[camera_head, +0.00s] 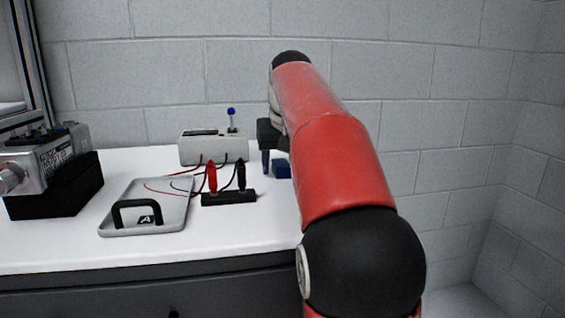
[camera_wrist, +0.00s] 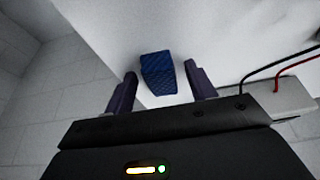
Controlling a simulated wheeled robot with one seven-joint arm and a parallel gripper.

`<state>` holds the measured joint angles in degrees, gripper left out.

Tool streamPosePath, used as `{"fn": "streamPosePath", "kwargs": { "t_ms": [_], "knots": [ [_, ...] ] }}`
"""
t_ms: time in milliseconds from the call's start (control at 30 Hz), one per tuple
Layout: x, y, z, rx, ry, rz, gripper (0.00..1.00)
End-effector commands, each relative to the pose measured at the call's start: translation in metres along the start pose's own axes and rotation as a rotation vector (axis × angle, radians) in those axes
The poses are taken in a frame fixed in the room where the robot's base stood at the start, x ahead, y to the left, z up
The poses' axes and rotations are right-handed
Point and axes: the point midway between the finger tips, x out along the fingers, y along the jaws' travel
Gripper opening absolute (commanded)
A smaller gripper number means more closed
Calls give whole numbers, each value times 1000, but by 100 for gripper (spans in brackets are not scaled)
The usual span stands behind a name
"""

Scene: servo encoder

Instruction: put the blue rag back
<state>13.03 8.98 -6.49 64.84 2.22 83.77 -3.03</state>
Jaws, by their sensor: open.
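The blue rag (camera_wrist: 158,73) is a small, textured blue block shape on the white tabletop. In the wrist view it lies ahead of my gripper (camera_wrist: 160,88), roughly centred between the two dark fingers. The fingers are open and I see clear space on both sides of the rag. In the head view the rag (camera_head: 282,170) shows at the back right of the table, partly hidden by my red arm. My gripper (camera_head: 272,160) is just beside it there, partly hidden by the arm.
A grey box with a blue-tipped lever (camera_head: 212,147) stands left of my gripper. Red and black probes sit in a dark holder (camera_head: 229,198) with loose wires. A grey panel with a black handle (camera_head: 168,208) and a motor unit (camera_head: 45,165) lie farther left. A block wall is behind.

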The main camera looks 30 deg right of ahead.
Motion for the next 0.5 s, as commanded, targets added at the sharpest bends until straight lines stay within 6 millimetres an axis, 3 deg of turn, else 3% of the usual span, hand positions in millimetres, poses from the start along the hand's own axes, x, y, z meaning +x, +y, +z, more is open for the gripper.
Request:
{"fn": "streamPosePath", "kwargs": {
  "t_ms": [100, 300, 500],
  "knots": [
    [5, 0, 1, 0, 1, 0, 56],
    [-38, 1, 0, 1, 3, 0, 56],
    [-66, 3, 2, 1, 3, -1, 56]
  ]
}}
